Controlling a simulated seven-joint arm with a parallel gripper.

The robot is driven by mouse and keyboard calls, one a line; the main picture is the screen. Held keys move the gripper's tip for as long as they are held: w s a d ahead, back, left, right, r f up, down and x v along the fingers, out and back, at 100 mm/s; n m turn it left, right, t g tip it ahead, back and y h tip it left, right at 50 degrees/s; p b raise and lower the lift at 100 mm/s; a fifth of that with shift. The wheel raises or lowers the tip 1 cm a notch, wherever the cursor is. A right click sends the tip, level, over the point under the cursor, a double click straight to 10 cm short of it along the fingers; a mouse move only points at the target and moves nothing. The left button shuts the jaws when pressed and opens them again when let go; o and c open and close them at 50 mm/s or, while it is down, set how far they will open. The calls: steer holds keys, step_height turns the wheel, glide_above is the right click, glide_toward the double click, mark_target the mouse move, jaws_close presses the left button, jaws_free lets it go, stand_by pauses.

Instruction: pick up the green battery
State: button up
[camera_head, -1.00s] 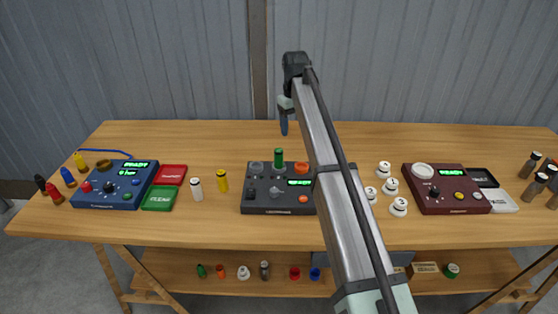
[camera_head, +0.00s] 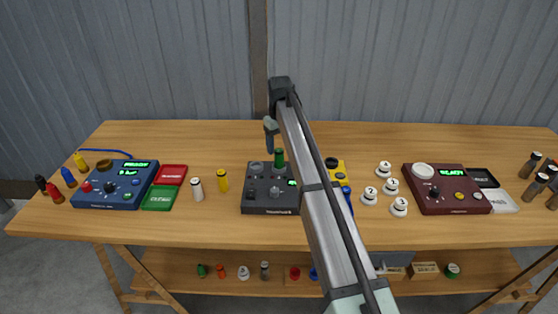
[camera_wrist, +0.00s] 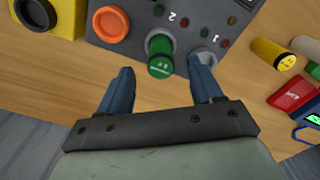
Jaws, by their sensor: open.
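The green battery (camera_head: 279,158) stands upright in a socket of the dark grey device (camera_head: 262,206) in the middle of the table. In the wrist view the green battery (camera_wrist: 161,58) is just beyond the fingertips, roughly centred between them, its near end facing me. My gripper (camera_head: 270,138) shows small in the head view, just above and behind the battery. In the wrist view my gripper (camera_wrist: 162,80) has its two blue fingers spread apart with nothing between them.
A yellow battery (camera_head: 222,180) and a white one (camera_head: 196,188) stand left of the device. A yellow device (camera_head: 336,166) is to the right, partly hidden by my arm.

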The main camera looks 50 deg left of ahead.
mark_target(279, 150)
steer(key=shift+a+f, duration=0.1)
steer(key=shift+f, duration=2.45)
steer(key=shift+c, duration=0.2)
steer(key=c, duration=1.2)
